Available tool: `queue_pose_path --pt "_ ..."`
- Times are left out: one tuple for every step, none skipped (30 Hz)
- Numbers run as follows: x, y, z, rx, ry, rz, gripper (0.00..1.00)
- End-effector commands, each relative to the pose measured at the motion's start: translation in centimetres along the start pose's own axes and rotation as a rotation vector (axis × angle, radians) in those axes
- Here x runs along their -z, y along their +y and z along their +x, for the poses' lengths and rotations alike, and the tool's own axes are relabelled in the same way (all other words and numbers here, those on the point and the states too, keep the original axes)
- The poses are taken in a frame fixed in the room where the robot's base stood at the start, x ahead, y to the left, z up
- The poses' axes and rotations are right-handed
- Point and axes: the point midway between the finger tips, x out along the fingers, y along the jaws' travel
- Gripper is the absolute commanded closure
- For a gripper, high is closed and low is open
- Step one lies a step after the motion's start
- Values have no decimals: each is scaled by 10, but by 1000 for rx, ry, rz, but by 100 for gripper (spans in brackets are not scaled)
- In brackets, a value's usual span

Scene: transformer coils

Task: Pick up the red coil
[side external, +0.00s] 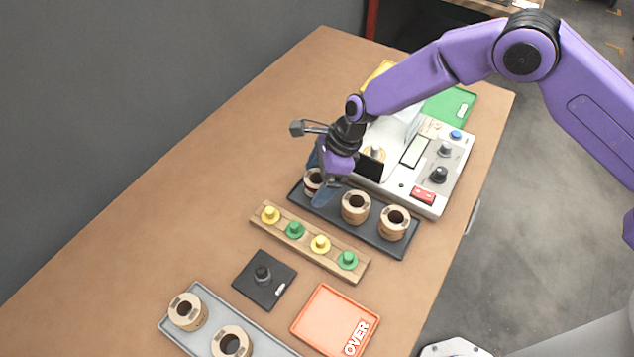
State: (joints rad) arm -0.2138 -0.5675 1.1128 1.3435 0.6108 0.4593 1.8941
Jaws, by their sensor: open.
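No coil in view looks clearly red; all visible coils are tan with dark centre holes. On the black tray (375,240) stand a left coil (311,186), a middle coil (355,208) and a right coil (394,223). My gripper (318,178) is open at the left coil, pointing down, with its blue-grey fingers on either side of it. The gripper partly hides this coil, and I cannot tell whether the fingers touch it. Two more coils, one at the left (187,311) and one nearer the front (231,343), stand on the grey tray (200,288).
A white machine (425,190) with knobs and a red switch stands behind the black tray, close to my gripper. In front are a wooden strip (307,245) with yellow and green pegs, a black plate (265,285) and an orange tray (325,315) marked OVER. The table's left is clear.

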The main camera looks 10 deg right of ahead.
Motion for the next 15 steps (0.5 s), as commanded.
queue_pose_path --pt "0 0 2 0 0 0 10" --pt "0 0 3 0 0 0 10" --pt "0 0 3 0 0 0 10" --pt "0 0 3 0 0 0 10" --pt "0 0 3 0 0 0 10" --pt "0 0 3 0 0 0 10" --pt "0 0 3 0 0 0 10" --pt "0 0 3 0 0 0 10" --pt "0 0 3 0 0 0 16" --pt "0 0 3 0 0 0 26" --pt "0 0 3 0 0 0 36" --pt "0 0 3 0 0 0 49" --pt "0 0 3 0 0 0 59" --pt "0 0 3 0 0 0 68" --pt "0 0 3 0 0 0 75"
